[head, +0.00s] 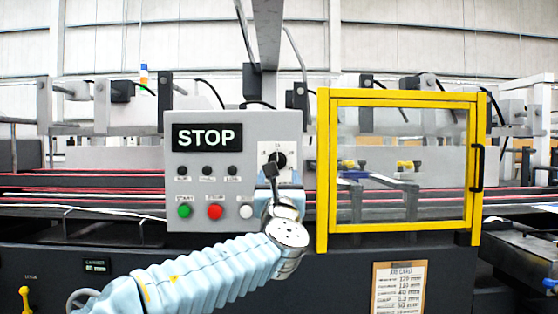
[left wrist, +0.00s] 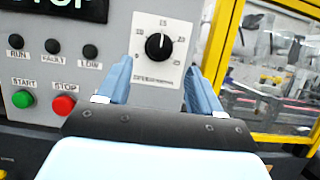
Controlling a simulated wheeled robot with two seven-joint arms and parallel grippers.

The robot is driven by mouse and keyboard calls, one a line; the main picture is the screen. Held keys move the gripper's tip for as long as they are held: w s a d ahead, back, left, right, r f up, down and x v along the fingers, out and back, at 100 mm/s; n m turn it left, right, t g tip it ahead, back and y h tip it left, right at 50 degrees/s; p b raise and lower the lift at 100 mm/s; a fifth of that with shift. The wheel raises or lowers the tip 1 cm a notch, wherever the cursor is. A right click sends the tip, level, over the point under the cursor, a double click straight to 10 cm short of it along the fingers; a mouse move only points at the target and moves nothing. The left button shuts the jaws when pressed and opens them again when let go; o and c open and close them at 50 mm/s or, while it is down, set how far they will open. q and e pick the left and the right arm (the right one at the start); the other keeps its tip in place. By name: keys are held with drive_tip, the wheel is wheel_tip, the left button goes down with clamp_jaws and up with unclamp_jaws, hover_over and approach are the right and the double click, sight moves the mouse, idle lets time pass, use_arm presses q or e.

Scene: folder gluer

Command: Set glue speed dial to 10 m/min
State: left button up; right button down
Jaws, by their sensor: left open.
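The glue speed dial (left wrist: 158,46) is a round black knob on a white plate on the grey control panel. Its white pointer mark points up, close to the 15. The 20 and 25 are at its right; the left side of the scale is hard to read. The dial also shows in the head view (head: 280,160), partly covered by my gripper. My left gripper (left wrist: 158,70) is open in front of the panel. Its two blue fingers stand on either side of the plate's lower part, below the knob, with nothing between them. My right gripper is not in view.
The control panel (head: 240,130) has a STOP display (head: 207,138), small black lamps, a green start button (head: 184,211), a red stop button (head: 215,212) and a white button (head: 246,212). A yellow-framed guard door (head: 324,170) stands close to the right of the dial. A job card (head: 398,288) hangs below.

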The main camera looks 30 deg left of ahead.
sight(278, 164)
use_arm(q)
drive_tip(key=p+x, duration=0.1)
drive_tip(key=x, duration=0.4)
drive_tip(key=shift+s+r, duration=0.1)
drive_tip(key=shift+r, duration=0.05)
drive_tip(key=shift+w+a+p, duration=0.3)
drive_tip(key=shift+w+p, duration=0.1)
drive_tip(key=shift+w, duration=0.15)
drive_tip(key=c, duration=1)
drive_tip(key=shift+c, duration=0.3)
drive_tip(key=shift+n, duration=0.4)
